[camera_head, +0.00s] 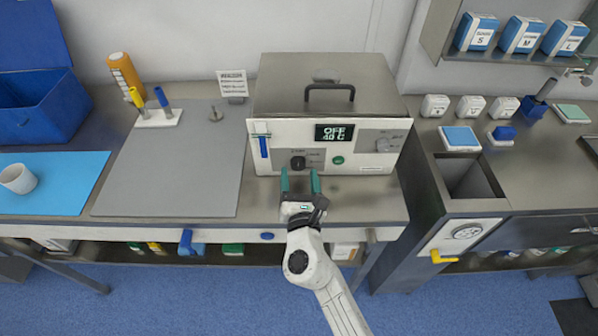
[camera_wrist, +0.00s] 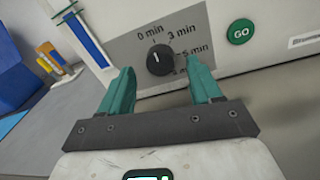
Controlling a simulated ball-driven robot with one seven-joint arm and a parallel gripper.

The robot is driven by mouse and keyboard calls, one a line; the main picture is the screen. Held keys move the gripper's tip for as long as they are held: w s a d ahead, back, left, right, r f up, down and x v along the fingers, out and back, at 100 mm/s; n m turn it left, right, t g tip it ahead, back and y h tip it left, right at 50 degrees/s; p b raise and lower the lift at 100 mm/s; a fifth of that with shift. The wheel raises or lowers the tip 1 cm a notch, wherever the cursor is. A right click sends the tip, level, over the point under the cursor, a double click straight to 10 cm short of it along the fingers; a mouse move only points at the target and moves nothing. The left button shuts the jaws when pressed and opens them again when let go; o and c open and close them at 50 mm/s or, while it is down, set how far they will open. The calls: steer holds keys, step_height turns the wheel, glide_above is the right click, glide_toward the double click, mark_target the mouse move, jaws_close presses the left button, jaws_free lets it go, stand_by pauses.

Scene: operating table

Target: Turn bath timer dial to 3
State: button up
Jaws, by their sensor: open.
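The bath (camera_head: 326,110) is a steel-lidded white box on the counter, with a display reading OFF and 40 C. Its timer dial (camera_head: 298,162) is a round black knob on a grey panel at the lower front. In the wrist view the dial (camera_wrist: 160,60) has a white mark pointing up and slightly left, toward the 0 min label (camera_wrist: 150,33). The 3 min label (camera_wrist: 183,33) is up and right of it. My gripper (camera_head: 300,182) has green fingers, open and empty, just in front of the dial. In the wrist view the fingertips (camera_wrist: 163,80) stand apart on either side below the dial.
A grey mat (camera_head: 180,165) lies left of the bath. A sink opening (camera_head: 470,180) is to the right.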

steer(key=shift+w, duration=0.95)
steer(key=c, duration=1)
